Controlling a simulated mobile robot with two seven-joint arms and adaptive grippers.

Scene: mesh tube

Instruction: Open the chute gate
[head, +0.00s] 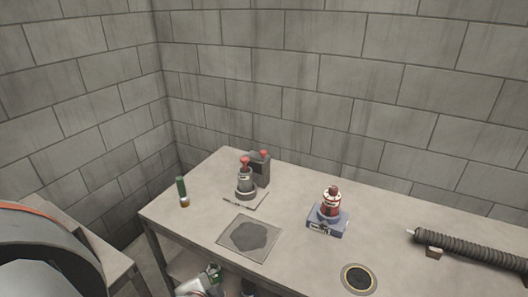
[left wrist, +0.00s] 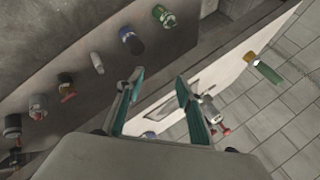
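I cannot pick out a chute gate for certain in either view. On the table (head: 290,230) stands a dark grey device with red knobs (head: 247,182). To its right is a red and white bottle-like piece (head: 331,203) on a blue-grey base (head: 327,221). A black disc with a yellow ring (head: 359,279) lies at the front edge. A ribbed dark hose (head: 470,251) lies at the right. My left gripper (left wrist: 159,80) is open, with nothing between its teal fingers, near the table's edge in the left wrist view. My right gripper is not in view.
A green-handled item (head: 182,191) stands near the table's left corner. A square plate with a dark patch (head: 249,238) lies in front of the grey device. Several small containers, one green (left wrist: 163,15), stand in a row on a lower surface. Block walls close the back and left.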

